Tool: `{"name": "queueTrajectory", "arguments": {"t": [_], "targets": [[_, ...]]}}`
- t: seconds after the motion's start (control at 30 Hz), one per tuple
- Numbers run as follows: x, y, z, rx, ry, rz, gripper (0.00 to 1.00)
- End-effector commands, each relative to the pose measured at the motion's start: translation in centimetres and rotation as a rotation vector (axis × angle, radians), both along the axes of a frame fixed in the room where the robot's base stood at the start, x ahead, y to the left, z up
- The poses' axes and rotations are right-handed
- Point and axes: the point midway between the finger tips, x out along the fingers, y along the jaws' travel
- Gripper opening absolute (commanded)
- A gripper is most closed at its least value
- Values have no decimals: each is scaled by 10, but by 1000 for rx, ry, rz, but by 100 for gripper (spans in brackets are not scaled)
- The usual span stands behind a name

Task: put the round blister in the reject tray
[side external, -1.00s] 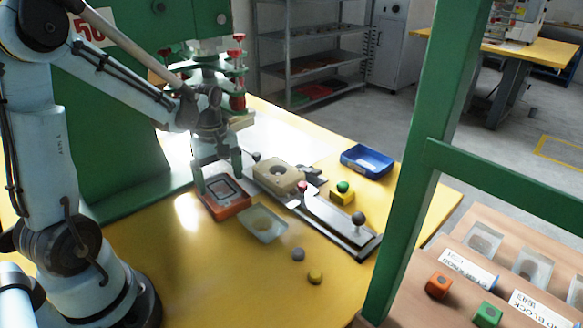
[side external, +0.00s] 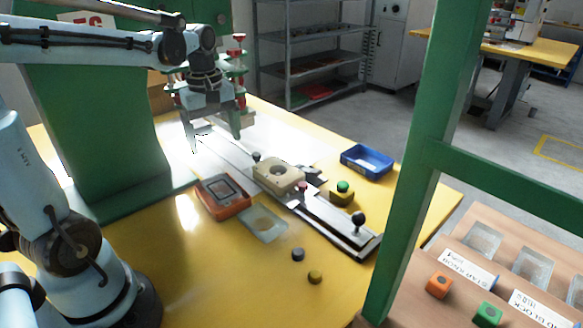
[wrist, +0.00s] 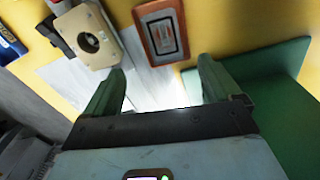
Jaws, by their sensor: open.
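My gripper (side external: 213,140) is open and empty, raised above the back end of the metal slide in the side view. Its two green fingers stand wide apart in the wrist view (wrist: 162,70). A clear blister with a faint round shape (side external: 263,225) lies flat on the yellow table, in front of the orange tray, well away from my gripper; I cannot make it out in the wrist view. A blue tray (side external: 367,160) stands empty at the table's far right edge. An orange tray (side external: 222,197) holds a dark-outlined rectangular piece (wrist: 163,36).
A beige block with a round hole (side external: 278,176) sits on the slide, which has upright knobs. A yellow block with a green button (side external: 342,192) and two small knobs (side external: 315,277) are on the table. A green post (side external: 415,165) stands in front at right.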

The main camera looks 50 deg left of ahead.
Motion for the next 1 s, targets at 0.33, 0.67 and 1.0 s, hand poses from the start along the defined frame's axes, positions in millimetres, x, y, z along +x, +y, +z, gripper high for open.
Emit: {"name": "queueTrajectory", "arguments": {"t": [0.33, 0.67, 1.0], "targets": [[-11, -90, -6, 215, -296, -827, 90], [-22, -136, -18, 428, -470, -1321, 90], [-22, -139, -19, 445, -479, -1353, 90]]}}
